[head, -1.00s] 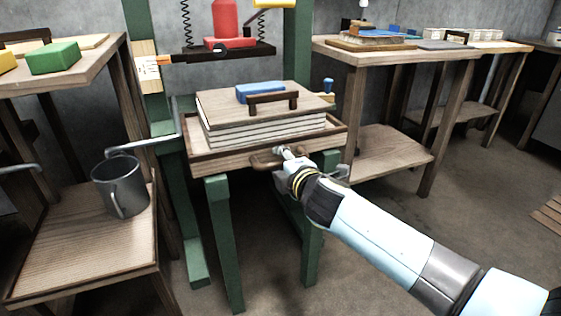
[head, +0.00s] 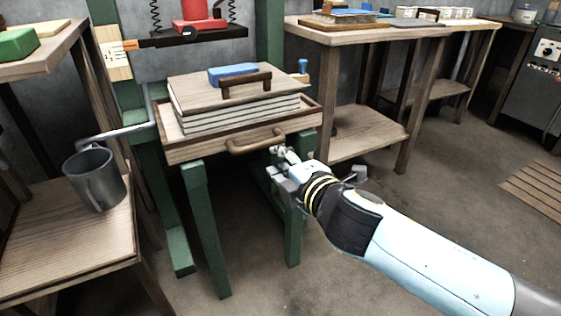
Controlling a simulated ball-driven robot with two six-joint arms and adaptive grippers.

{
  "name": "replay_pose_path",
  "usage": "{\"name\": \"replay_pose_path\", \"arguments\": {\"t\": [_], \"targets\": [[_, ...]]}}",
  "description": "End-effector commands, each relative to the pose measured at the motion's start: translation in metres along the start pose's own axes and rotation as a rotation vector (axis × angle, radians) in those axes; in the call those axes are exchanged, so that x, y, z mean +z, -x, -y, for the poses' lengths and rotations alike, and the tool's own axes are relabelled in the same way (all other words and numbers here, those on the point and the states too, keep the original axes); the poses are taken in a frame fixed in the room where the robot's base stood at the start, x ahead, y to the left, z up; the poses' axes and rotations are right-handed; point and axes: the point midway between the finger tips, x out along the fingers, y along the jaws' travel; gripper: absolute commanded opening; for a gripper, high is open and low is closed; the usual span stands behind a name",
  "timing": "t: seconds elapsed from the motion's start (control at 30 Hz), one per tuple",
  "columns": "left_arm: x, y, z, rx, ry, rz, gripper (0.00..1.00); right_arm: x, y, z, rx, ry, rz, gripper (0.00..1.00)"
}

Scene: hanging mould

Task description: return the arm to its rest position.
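My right arm comes in from the lower right. Its gripper (head: 316,161) has its fingers spread and looks empty. It is in front of and to the right of the brown handle (head: 256,141) of a wooden tray (head: 190,151); a gap seems to show between them. The tray sits on the green frame (head: 205,225) and bears a layered wooden mould (head: 190,94) with a blue block (head: 232,74) and a dark handle on top. My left gripper is not in view.
A grey mug (head: 92,180) stands on a low wooden table (head: 75,240) at left. A metal lever (head: 115,132) sticks out beside the frame. A wooden bench (head: 345,33) stands at back right. The floor at right is mostly clear.

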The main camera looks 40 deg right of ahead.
Motion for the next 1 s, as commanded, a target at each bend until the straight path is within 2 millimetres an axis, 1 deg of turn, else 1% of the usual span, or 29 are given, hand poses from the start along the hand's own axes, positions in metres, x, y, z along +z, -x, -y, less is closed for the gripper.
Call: {"name": "replay_pose_path", "arguments": {"t": [0.5, 0.57, 0.6, 0.67, 0.77, 0.8, 0.83, 0.87, 0.9, 0.97, 1.0], "targets": [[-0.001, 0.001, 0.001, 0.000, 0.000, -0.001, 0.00, 0.000, 0.000, -0.001, 0.001, -0.001, 0.000, 0.27], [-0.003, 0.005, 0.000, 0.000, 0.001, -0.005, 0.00, -0.001, 0.000, -0.007, 0.005, -0.003, 0.000, 0.27], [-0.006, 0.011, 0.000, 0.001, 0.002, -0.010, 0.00, 0.000, 0.001, -0.009, -0.001, -0.004, 0.002, 0.27], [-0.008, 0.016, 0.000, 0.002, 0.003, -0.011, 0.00, 0.003, 0.001, 0.016, -0.061, -0.012, 0.011, 0.27], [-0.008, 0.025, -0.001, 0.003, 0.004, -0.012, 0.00, 0.011, 0.007, 0.079, -0.205, -0.072, 0.029, 0.27], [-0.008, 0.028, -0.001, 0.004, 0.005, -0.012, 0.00, 0.014, 0.013, 0.110, -0.276, -0.112, 0.041, 0.27], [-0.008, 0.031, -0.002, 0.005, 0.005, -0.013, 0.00, 0.017, 0.020, 0.134, -0.330, -0.147, 0.053, 0.27], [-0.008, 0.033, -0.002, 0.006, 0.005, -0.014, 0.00, 0.020, 0.028, 0.159, -0.385, -0.185, 0.068, 0.27], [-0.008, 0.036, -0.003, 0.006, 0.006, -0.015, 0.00, 0.025, 0.041, 0.190, -0.456, -0.238, 0.091, 0.27], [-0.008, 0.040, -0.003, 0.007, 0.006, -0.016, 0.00, 0.032, 0.065, 0.235, -0.560, -0.319, 0.136, 0.27], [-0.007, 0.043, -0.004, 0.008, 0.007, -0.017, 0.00, 0.037, 0.083, 0.264, -0.627, -0.375, 0.171, 0.27]]}}
